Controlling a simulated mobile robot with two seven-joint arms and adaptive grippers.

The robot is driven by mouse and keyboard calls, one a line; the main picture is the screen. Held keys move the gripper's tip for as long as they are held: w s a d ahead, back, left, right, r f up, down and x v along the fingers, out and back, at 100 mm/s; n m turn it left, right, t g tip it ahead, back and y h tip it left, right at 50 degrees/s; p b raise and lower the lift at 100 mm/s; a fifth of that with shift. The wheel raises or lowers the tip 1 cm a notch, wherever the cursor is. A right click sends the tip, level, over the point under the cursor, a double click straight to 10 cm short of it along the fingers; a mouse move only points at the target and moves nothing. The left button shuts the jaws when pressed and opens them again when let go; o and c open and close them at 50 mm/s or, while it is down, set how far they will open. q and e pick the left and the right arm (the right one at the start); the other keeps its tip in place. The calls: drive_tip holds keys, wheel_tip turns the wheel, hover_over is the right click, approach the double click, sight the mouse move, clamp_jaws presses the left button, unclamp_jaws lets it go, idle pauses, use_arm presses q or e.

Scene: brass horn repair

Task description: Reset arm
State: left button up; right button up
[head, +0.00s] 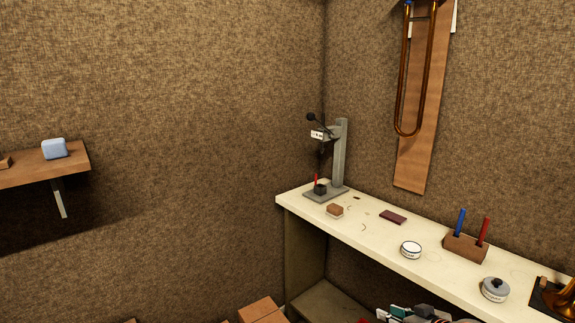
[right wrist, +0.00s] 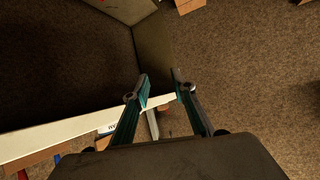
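My right gripper (right wrist: 160,76) shows in the right wrist view. Its two teal-lined fingers stand apart with a clear gap between the tips, and nothing is held between them. Brown floor and a dark panel lie beyond the fingers. Teal and dark parts at the bottom edge of the head view, in front of the bench, look like this gripper, but they are cut off there. My left gripper is in neither view.
A cream bench (head: 376,234) runs along the right wall. It carries a grey stand (head: 340,155), a wooden block (head: 335,210), a white round tin (head: 411,250), a holder (head: 465,247) and a grey lidded pot (head: 495,289). Cardboard boxes (head: 261,310) stand on the floor left of it.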

drive_tip(key=s+a+f, duration=0.2)
drive_tip(key=s+f, duration=0.3)
drive_tip(key=s, duration=0.5)
drive_tip(key=s+a+f+h, duration=0.1)
drive_tip(key=s+f, duration=0.4)
drive_tip(key=s, duration=0.6)
drive_tip(key=s+a+f+h, duration=0.1)
drive_tip(key=s+a+f, duration=0.2)
drive_tip(key=s+f, duration=0.3)
drive_tip(key=s, duration=0.4)
drive_tip(key=shift+s+a+n, duration=0.3)
drive_tip(key=shift+s+n, duration=0.05)
drive_tip(key=shift+n, duration=0.05)
